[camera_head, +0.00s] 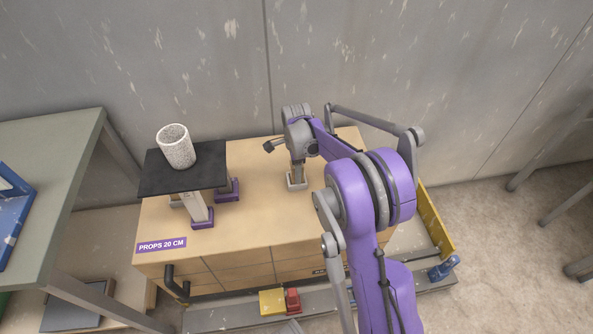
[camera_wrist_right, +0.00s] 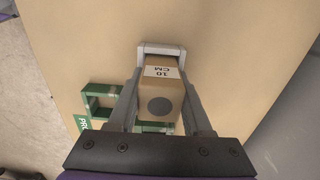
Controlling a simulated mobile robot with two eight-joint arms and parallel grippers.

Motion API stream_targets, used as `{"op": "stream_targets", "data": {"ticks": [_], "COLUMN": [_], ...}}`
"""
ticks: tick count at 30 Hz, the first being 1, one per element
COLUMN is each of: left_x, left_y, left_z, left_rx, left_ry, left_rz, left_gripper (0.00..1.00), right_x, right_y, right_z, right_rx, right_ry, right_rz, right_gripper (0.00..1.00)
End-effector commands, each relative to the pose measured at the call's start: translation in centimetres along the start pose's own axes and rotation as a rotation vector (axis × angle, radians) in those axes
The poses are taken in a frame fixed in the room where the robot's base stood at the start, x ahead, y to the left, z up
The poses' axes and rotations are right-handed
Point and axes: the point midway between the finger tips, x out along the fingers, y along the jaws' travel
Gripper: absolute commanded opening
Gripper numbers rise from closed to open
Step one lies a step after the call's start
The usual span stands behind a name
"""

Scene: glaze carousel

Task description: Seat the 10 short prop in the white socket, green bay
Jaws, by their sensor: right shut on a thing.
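The 10 short prop (camera_wrist_right: 160,72) is a tan block with a "10 CM" label and a dark round spot. My right gripper (camera_wrist_right: 161,103) is shut on it, one finger on each side. In the head view my right gripper (camera_head: 297,163) points down over the tan cabinet top. The white socket (camera_wrist_right: 161,48) is a square frame directly at the prop's far end; it also shows in the head view (camera_head: 297,184), right under the gripper. The prop's lower end meets or enters the socket; how deep I cannot tell. My left gripper is not in view.
A black slab (camera_head: 160,178) on props in purple sockets (camera_head: 203,218) carries a speckled cup (camera_head: 176,147). A green-grey table (camera_head: 60,150) stands left. The cabinet top's middle is clear.

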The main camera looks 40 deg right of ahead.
Motion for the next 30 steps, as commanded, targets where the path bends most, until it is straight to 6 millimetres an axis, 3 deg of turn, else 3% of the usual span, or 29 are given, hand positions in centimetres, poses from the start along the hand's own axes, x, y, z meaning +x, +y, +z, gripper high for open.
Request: {"op": "stream_targets", "data": {"ticks": [1, 2, 7, 15, 19, 30], "left_x": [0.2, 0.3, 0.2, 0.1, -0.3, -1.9], "left_y": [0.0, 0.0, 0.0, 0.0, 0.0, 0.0], "left_z": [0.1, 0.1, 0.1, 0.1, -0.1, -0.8], "left_rx": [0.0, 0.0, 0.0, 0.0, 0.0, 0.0], "left_ry": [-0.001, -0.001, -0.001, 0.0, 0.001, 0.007], "left_rz": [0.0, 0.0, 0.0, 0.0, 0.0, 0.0], "left_gripper": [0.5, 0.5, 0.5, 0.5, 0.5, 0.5], "right_x": [0.3, 0.3, 0.2, 0.1, -0.8, -8.4], "right_y": [0.0, 0.0, 0.0, 0.0, 0.0, 0.0], "right_z": [0.0, 0.0, 0.0, 0.0, 0.0, 0.0], "right_rx": [0.0, 0.0, 0.0, 0.0, 0.0, 0.0], "right_ry": [0.0, 0.0, 0.0, 0.0, 0.0, 0.0], "right_rz": [0.0, 0.0, 0.0, 0.0, 0.0, -0.001], "right_gripper": [0.0, 0.51, 0.8, 0.8, 0.8, 0.8]}}
